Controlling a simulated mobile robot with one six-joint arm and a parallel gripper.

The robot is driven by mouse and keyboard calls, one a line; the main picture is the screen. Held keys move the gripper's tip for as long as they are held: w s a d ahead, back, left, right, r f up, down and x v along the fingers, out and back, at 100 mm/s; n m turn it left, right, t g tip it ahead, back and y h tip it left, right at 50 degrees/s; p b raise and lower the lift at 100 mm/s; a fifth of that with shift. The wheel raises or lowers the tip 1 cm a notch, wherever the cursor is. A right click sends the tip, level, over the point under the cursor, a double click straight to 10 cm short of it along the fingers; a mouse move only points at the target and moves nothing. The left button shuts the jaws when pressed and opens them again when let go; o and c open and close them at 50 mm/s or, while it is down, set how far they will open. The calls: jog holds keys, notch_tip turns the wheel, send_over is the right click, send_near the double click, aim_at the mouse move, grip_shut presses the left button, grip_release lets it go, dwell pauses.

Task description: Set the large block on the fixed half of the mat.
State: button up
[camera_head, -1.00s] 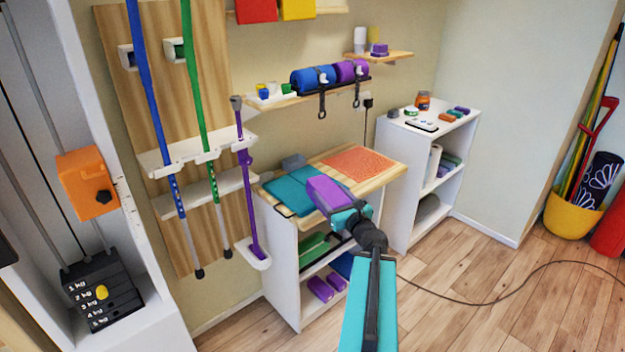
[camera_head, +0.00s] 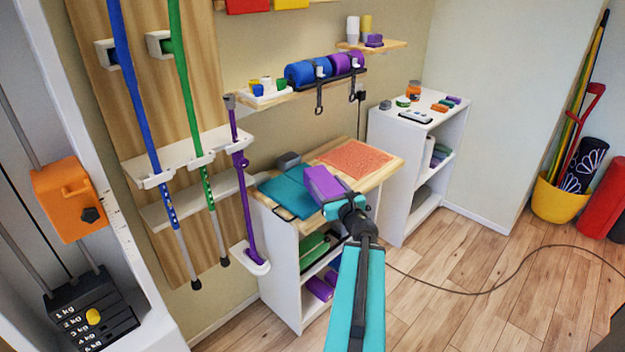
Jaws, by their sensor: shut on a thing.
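A large purple block (camera_head: 318,181) is in my gripper (camera_head: 338,203), which is shut on its near end. The block is over the front right part of the teal mat half (camera_head: 284,193) on a wood-topped cabinet. I cannot tell whether it touches the mat. The orange-red mat half (camera_head: 356,158) lies flat to the right and is bare. I cannot tell by look which half is fixed. My gripper and the block hide part of the teal half's near edge. The fingertips are partly hidden by the block.
A small grey block (camera_head: 288,159) sits at the teal half's back edge. A wall shelf with blue and purple rolls (camera_head: 308,73) hangs above. A purple stick (camera_head: 241,180) stands close on the left. A white shelf unit (camera_head: 398,150) with small items stands right.

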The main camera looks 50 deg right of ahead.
aim_at(326, 179)
jog(key=shift+w, duration=0.1)
jog(key=shift+w+d+f+b, duration=0.15)
jog(key=shift+w+d+b, duration=0.3)
jog(key=shift+d+b, duration=0.15)
jog(key=shift+w+d+f+b, duration=0.15)
jog(key=shift+w+d+b, duration=0.3)
jog(key=shift+b, duration=0.1)
jog(key=shift+w+d+r, duration=0.15)
jog(key=shift+w+d, duration=0.05)
jog(key=shift+d, duration=0.05)
jog(key=shift+w+d+f+p, duration=0.2)
jog(key=shift+w+d+p, duration=0.3)
jog(key=shift+w+d, duration=1)
jog(key=shift+w+d+f+p, duration=0.2)
jog(key=shift+w+d+p, duration=0.25)
jog(key=shift+w+d, duration=1)
jog(key=shift+w+d+f+p, duration=0.2)
jog(key=shift+w+d+p, duration=0.3)
jog(key=shift+w+d, duration=0.95)
jog(key=shift+s+d+f, duration=0.1)
jog(key=shift+s+d, duration=0.1)
jog(key=shift+f+p, duration=0.35)
jog(key=shift+f, duration=1.3)
jog(key=shift+f, duration=0.2)
jog(key=o, duration=1.2)
jog(key=shift+c, duration=0.2)
jog(key=shift+r, duration=0.2)
